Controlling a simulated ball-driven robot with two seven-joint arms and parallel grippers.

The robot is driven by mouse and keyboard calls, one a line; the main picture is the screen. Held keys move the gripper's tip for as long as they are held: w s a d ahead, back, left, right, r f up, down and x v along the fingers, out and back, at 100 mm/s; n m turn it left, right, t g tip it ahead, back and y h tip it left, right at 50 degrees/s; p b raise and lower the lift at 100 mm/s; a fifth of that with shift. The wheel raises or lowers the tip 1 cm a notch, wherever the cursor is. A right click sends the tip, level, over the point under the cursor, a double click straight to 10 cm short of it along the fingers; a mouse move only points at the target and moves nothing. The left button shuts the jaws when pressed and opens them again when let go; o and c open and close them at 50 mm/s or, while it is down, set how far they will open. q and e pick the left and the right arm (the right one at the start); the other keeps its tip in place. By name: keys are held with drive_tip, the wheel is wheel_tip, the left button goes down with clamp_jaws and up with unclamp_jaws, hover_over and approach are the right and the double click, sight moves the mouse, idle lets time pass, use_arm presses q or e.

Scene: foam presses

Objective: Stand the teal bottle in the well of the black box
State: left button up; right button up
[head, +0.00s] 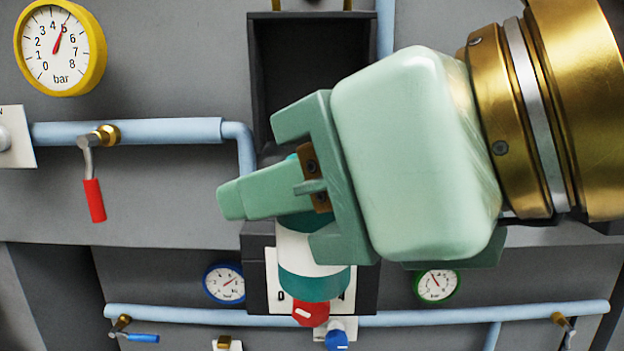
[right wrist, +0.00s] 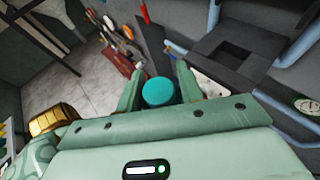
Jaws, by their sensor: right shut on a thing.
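The teal bottle (head: 307,252), with white and teal bands, is held in my right gripper (head: 290,190). In the head view its upper part is mostly hidden by the fingers and it looks slightly tilted. In the right wrist view its round teal top (right wrist: 158,92) shows between the two fingers (right wrist: 158,78). The black box (head: 264,55) stands behind the gripper, its open well partly covered by the hand. In the right wrist view the box (right wrist: 262,52) and its dark square opening lie at upper right, apart from the bottle. My left gripper is not in view.
A red knob (head: 310,313) on a white plate shows just below the bottle. Light blue pipes (head: 150,131), a yellow gauge (head: 60,48) and a red-handled valve (head: 94,200) are at left. Tools (right wrist: 122,35) hang upper left in the wrist view.

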drive_tip(key=w, duration=0.5)
drive_tip(key=w+f, duration=0.1)
drive_tip(key=w, duration=1)
drive_tip(key=shift+w+a+f, duration=0.2)
drive_tip(key=shift+w+f+b, duration=0.3)
drive_tip(key=shift+w+f, duration=0.05)
drive_tip(key=shift+f, duration=0.4)
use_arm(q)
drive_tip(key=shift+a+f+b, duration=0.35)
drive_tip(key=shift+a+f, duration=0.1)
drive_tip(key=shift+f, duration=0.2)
use_arm(e)
drive_tip(key=shift+s+f, duration=0.1)
drive_tip(key=shift+f, duration=1)
drive_tip(key=o, duration=1.1)
